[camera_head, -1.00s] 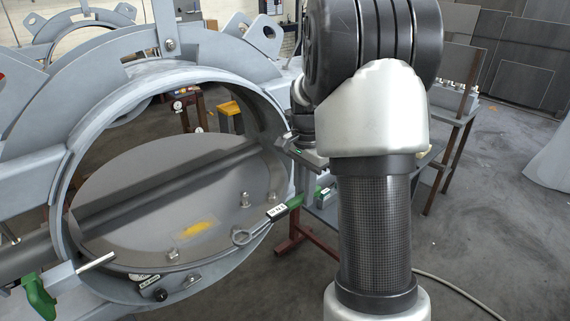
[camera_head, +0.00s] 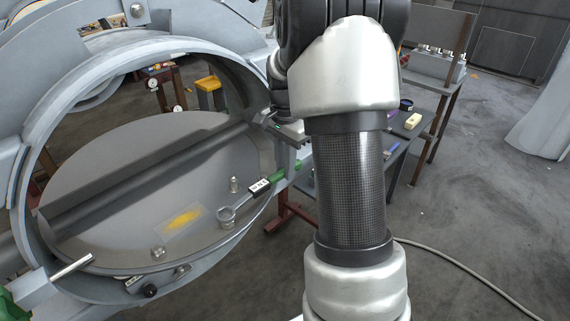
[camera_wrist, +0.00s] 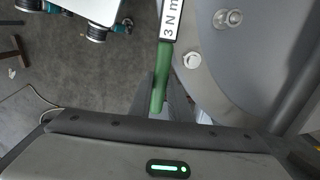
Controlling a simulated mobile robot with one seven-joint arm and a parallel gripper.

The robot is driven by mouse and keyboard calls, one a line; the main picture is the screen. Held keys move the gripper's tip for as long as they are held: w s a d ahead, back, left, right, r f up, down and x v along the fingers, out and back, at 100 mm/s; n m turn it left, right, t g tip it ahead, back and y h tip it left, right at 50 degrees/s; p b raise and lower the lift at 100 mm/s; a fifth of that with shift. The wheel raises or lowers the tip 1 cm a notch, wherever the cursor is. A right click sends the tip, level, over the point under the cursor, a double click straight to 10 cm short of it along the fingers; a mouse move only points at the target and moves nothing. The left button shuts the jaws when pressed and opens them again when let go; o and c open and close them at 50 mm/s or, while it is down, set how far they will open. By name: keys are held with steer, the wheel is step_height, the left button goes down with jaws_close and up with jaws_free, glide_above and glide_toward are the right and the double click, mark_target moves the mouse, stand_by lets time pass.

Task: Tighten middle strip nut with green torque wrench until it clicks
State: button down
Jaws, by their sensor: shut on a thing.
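The green torque wrench has a green handle (camera_head: 283,172), a white label and a ring end (camera_head: 228,213). The handle also shows in the wrist view (camera_wrist: 160,85), with the label reading 3 N m. My gripper (camera_head: 299,162) is shut on the handle at the damper's right rim; its fingers are mostly hidden. The ring end is at the middle strip nut (camera_head: 227,224), partly covering it. I cannot tell whether it is fully seated. One strip nut (camera_head: 158,253) stands to the left and another (camera_head: 234,185) stands farther back.
The round damper plate (camera_head: 110,165) sits inside a grey ring housing (camera_head: 40,130), whose rim is close to my gripper. A yellow smear (camera_head: 185,217) lies near the nuts. A workbench (camera_head: 400,150) with small items stands behind my arm.

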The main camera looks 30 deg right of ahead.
steer(key=shift+w+f, duration=0.1)
steer(key=shift+f, duration=0.3)
steer(key=shift+f+b, duration=0.7)
steer(key=shift+f, duration=0.2)
stand_by(1.1)
steer(key=shift+f, duration=0.3)
steer(key=shift+s+d+m+b, duration=0.25)
steer(key=shift+s+m, duration=0.6)
steer(key=shift+s, duration=0.6)
steer(key=shift+s+d+m+b, duration=0.2)
steer(key=shift+s+m, duration=0.65)
steer(key=shift+s, duration=0.55)
steer(key=shift+s+a+m+p, duration=0.25)
steer(key=shift+s+m, duration=0.65)
steer(key=shift+s, duration=0.55)
steer(key=shift+s+a+m+p, duration=0.15)
steer(key=shift+s+a+m, duration=0.1)
steer(key=shift+s+m, duration=0.9)
steer(key=shift+s+n, duration=0.25)
